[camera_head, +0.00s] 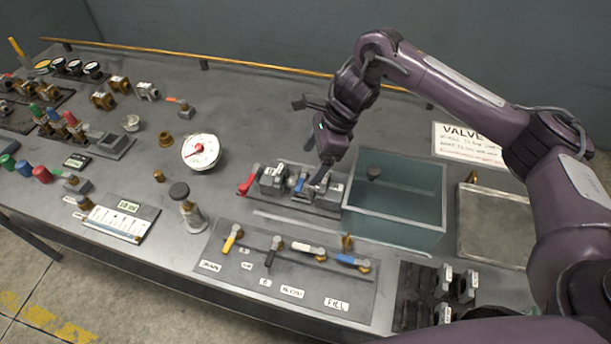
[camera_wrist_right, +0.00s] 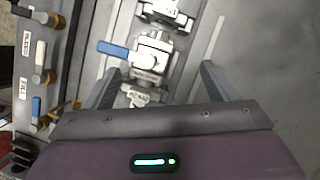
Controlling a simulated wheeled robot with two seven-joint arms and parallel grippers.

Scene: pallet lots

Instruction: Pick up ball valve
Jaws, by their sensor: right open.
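A grey ball valve with a blue lever (camera_wrist_right: 150,58) sits on a dark rack in the right wrist view. In the head view its blue lever (camera_head: 299,185) shows in the middle of the rack (camera_head: 318,208), partly hidden by my gripper. My right gripper (camera_head: 314,178) is open above the rack. In the right wrist view its fingers (camera_wrist_right: 160,84) stand apart to either side of the rack line, and the blue-lever valve lies just beyond their tips. Contact cannot be told. A valve with a red lever (camera_head: 247,184) is at the rack's left end. My left gripper is not in view.
A clear blue-green bin (camera_head: 440,220) stands right of the rack, with a metal tray (camera_head: 495,225) beyond. A panel with coloured levers (camera_head: 235,280) lies in front. A round gauge (camera_head: 201,152) is to the left. The table behind the rack is mostly clear.

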